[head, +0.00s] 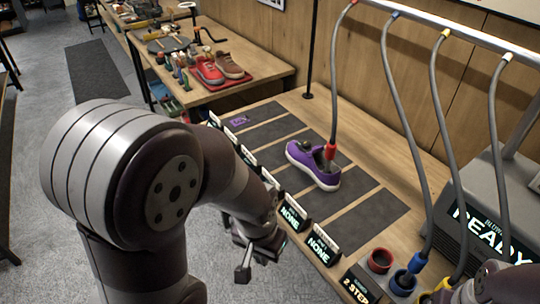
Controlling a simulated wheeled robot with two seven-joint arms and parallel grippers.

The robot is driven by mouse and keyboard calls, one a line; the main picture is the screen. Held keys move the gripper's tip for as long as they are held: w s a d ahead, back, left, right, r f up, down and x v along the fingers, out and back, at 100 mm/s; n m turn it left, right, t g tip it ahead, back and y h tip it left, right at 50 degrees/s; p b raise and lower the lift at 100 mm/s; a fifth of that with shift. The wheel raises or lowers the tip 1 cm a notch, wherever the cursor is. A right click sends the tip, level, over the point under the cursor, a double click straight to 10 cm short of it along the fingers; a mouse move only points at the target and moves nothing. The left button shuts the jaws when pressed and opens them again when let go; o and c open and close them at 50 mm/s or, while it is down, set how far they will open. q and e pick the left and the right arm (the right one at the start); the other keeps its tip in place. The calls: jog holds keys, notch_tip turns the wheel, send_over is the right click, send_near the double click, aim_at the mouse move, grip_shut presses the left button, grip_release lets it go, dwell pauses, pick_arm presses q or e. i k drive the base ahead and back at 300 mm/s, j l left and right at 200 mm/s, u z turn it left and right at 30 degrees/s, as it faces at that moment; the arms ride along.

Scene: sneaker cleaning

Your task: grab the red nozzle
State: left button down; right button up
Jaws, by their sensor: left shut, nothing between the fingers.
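The red nozzle (330,152) is at the lower end of a grey hose that hangs from the overhead rail. It is at the opening of a purple sneaker (302,155); I cannot tell whether it touches the shoe. The sneaker has a pale sole and sits on a dark mat strip on the wooden bench. My left gripper (244,266) is shut and empty. It is low in front of the bench edge, left of and well below the nozzle. Part of my right arm shows at the lower right corner, and its fingers cannot be made out.
Blue (417,263) and yellow (445,284) nozzles hang at the lower right near a red-rimmed holder (379,261). Label stands reading NONE (292,214) line the bench's front edge. A grey READY machine (490,222) stands right. Red and brown shoes sit on a farther table (265,76).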

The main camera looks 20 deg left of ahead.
aim_at(332, 146)
jog(key=u, duration=0.4)
jog(key=i+z, duration=0.1)
jog(key=z, duration=0.3)
jog(key=j+z, duration=0.1)
jog(key=z, duration=0.3)
jog(key=i+j+z, duration=0.1)
jog(key=z, duration=0.3)
jog(key=i+j+z, duration=0.15)
jog(key=j, duration=0.3)
jog(key=i+j+z, duration=0.2)
jog(key=j, duration=0.25)
jog(key=i+j+z, duration=0.15)
jog(key=j, duration=0.35)
jog(key=j+z, duration=0.2)
jog(key=j, duration=0.3)
